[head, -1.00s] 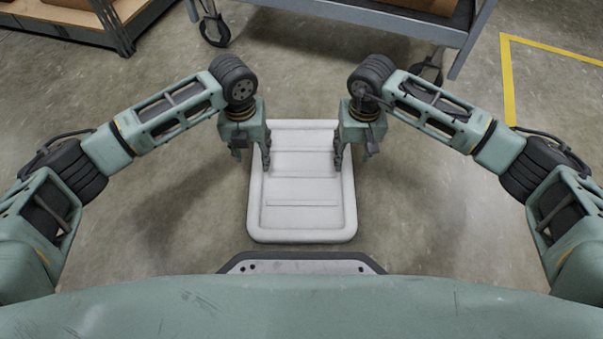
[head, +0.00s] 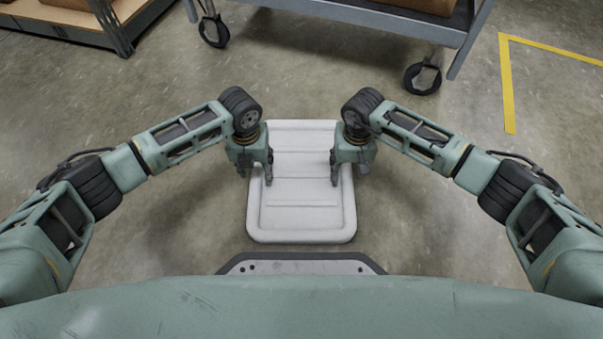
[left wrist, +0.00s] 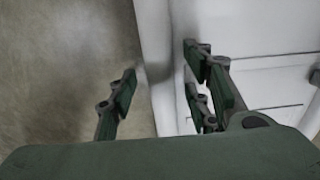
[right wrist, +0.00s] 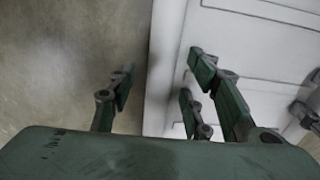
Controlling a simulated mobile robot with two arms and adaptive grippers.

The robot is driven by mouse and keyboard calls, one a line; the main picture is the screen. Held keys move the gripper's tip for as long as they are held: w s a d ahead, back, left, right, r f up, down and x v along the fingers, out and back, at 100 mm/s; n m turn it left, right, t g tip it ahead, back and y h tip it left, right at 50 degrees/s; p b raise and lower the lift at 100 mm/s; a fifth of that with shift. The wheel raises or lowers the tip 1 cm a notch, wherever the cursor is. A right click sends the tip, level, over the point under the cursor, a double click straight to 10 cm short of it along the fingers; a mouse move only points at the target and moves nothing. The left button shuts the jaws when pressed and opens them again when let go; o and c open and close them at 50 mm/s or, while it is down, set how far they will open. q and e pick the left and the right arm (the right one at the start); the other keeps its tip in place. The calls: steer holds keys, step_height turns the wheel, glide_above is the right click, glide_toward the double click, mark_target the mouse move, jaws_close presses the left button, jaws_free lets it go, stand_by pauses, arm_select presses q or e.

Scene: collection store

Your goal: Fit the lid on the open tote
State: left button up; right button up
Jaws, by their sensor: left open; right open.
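A pale grey-white ribbed panel with rounded corners, which looks like the lid (head: 304,222), lies flat in front of my base in the head view. Whether a tote is under it I cannot tell; no open tote shows. My left gripper (head: 255,176) is open at the panel's left long edge, one finger outside and the others over its top. My right gripper (head: 349,176) is open at the right long edge in the same way. The panel's edge also runs between the open fingers in the left wrist view (left wrist: 240,25) and the right wrist view (right wrist: 232,45). Contact is unclear.
A grey cart (head: 375,17) on black casters stands beyond the panel. A low wooden-decked shelf (head: 60,20) is at the far left. Yellow tape (head: 507,85) marks the floor at the right. The concrete floor on both sides of the panel is clear.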

arm_select(q)
jaws_close()
arm_select(e)
jaws_close()
arm_select(q)
steer(key=shift+r, duration=0.1)
